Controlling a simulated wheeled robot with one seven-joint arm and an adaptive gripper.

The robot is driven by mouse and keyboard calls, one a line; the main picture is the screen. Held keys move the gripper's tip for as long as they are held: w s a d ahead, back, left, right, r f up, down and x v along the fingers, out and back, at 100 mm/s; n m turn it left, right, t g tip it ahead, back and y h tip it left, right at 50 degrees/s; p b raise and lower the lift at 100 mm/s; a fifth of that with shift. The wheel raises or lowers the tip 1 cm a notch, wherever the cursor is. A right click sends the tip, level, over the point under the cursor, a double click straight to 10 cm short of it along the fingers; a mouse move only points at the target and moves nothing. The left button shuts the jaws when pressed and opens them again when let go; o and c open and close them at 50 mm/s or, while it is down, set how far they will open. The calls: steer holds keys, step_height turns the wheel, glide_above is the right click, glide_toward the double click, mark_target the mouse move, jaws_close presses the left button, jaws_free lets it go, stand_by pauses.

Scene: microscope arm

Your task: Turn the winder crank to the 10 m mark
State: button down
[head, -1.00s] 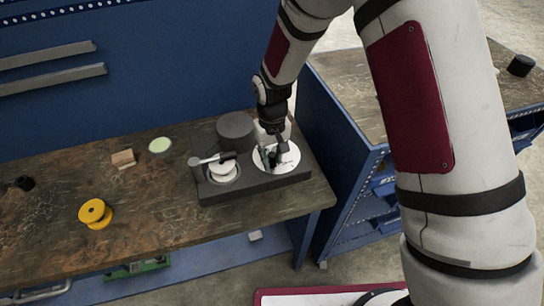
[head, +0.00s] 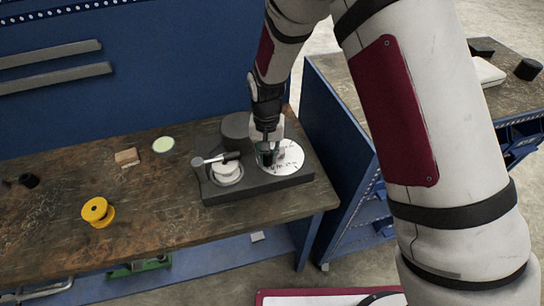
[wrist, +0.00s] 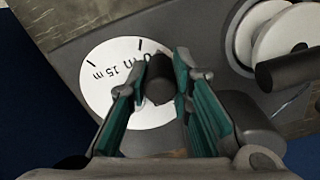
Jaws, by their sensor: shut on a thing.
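The winder is a dark grey block (head: 275,184) on the bench, with a white spool (head: 227,170) at its left and a round white dial (head: 290,160) at its right. My gripper (head: 266,160) points down over the dial's left part. In the wrist view, my gripper (wrist: 160,88) is shut on a dark crank knob (wrist: 158,80), one teal-lined finger on each side. The dial (wrist: 112,75) shows a "15 m" label and tick marks. Another label beside the knob is partly hidden by a finger. The crank arm under the knob is hidden.
A dark grey cylinder (head: 235,126) stands behind the winder. A yellow spool (head: 97,212), a wooden block (head: 127,157) and a pale green disc (head: 163,145) lie to the left. The bench front is clear.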

steer(key=m, duration=0.1)
steer(key=w+a+m, duration=0.1)
steer(key=m, duration=0.1)
steer(key=w+m, duration=0.1)
steer(key=shift+a+m, duration=0.3)
steer(key=shift+a, duration=0.05)
steer(key=shift+w+a+m+b, duration=0.15)
steer(key=shift+w+m, duration=0.25)
steer(key=shift+m, duration=0.45)
steer(key=shift+w+a+m+b, duration=0.15)
steer(key=shift+w+m, duration=0.25)
steer(key=shift+m, duration=0.45)
steer(key=c, duration=1.4)
jaws_free()
